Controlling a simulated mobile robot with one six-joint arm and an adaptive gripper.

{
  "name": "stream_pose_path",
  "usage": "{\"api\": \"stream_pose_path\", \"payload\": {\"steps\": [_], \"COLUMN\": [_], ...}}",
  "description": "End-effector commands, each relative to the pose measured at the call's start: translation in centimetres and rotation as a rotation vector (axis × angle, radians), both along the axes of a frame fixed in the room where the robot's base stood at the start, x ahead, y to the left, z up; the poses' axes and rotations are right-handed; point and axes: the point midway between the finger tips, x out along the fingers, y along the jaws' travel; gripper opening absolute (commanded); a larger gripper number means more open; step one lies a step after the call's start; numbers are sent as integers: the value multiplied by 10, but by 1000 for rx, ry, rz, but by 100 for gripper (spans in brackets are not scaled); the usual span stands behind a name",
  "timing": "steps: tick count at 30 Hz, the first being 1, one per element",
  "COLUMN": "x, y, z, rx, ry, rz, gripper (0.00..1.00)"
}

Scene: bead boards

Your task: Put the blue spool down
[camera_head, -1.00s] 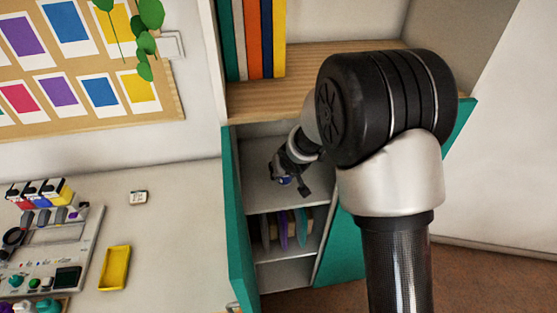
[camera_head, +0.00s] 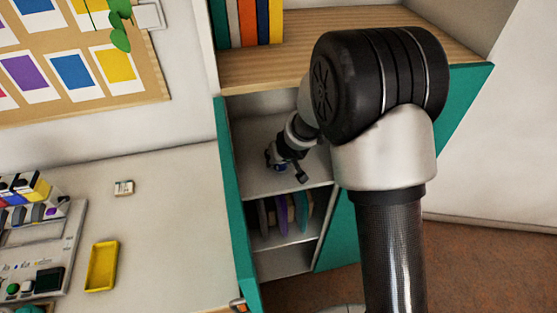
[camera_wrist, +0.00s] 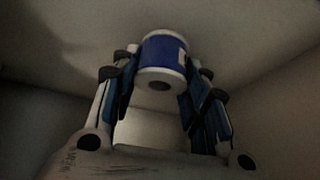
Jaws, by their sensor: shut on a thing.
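The blue spool (camera_wrist: 163,52), with white rims, is between the two fingers of my gripper (camera_wrist: 160,82) in the wrist view. My gripper is shut on it. In the head view my gripper (camera_head: 287,167) is inside the open cabinet, over its upper shelf (camera_head: 252,178), and only a small blue bit of the spool shows there. I cannot tell whether the spool touches the shelf.
Below, a cabinet compartment holds several upright discs (camera_head: 283,217) in purple, teal and other colours. Green cabinet doors (camera_head: 235,215) stand open at both sides. Books stand on the wooden top (camera_head: 350,70). A yellow tray (camera_head: 102,266) lies on the left worktop.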

Motion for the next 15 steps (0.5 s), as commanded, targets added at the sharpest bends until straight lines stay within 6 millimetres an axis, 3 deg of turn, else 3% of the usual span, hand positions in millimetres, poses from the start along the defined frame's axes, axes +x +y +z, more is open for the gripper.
{"api": "stream_pose_path", "payload": {"steps": [9, 10, 15], "x": [0, 0, 0], "y": [0, 0, 0], "z": [-3, -3, -2], "rx": [0, -1, -1], "ry": [-1, 0, 0], "rz": [1, 1, 0], "gripper": [17, 42, 54]}}
